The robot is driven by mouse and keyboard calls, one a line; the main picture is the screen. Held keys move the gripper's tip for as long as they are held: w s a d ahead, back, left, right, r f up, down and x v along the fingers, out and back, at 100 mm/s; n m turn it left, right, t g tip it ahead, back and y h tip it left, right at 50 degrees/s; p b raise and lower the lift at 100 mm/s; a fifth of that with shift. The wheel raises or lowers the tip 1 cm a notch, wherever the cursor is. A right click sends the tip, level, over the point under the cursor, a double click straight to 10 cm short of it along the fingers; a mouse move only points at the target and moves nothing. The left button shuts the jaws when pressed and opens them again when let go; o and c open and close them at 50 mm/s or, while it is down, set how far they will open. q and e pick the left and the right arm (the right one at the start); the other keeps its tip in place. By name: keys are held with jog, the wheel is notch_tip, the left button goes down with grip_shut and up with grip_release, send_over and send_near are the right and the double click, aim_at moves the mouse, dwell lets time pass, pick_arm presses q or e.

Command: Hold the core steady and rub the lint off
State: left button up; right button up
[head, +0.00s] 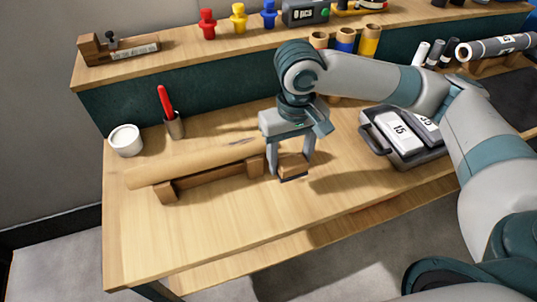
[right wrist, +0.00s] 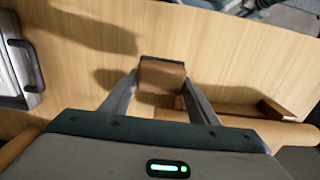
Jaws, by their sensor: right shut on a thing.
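The core (head: 195,161), a long tan tube, lies in a wooden cradle (head: 210,185) on the bench. A thin grey smudge (head: 240,141) shows near its right end; I cannot tell if it is lint. My right gripper (head: 291,162) is shut on a small brown block (head: 293,168) with a dark lower edge, just right of the core's end. In the right wrist view the block (right wrist: 162,74) sits between both fingertips, apart from the core (right wrist: 270,132). I cannot tell if it touches the bench. My left gripper is not in view.
A white cup (head: 125,140) and a holder with a red-handled tool (head: 168,110) stand behind the core. A grey case with labelled pieces (head: 395,140) lies to the right. A raised shelf (head: 180,60) runs along the back. The bench front is clear.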

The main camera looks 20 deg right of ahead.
jog(key=w+a+r, duration=0.1)
jog(key=a, duration=0.1)
jog(key=w+a+r, duration=0.3)
jog(key=a, duration=0.1)
jog(key=shift+w+a+r, duration=0.2)
jog(key=shift+w, duration=0.2)
jog(key=w+a+r, duration=0.4)
jog(key=a+r, duration=0.3)
jog(key=shift+w+a, duration=0.2)
jog(key=shift+a, duration=0.05)
jog(key=shift+f, duration=0.1)
jog(key=shift+f, duration=0.8)
jog(key=f, duration=0.3)
jog(key=shift+d, duration=0.35)
jog(key=d, duration=0.9)
jog(key=shift+d+r, duration=0.1)
jog(key=shift+d, duration=0.3)
jog(key=shift+d+r, duration=0.15)
jog(key=shift+r, duration=0.5)
jog(key=shift+d+r, duration=0.15)
jog(key=shift+r, duration=1)
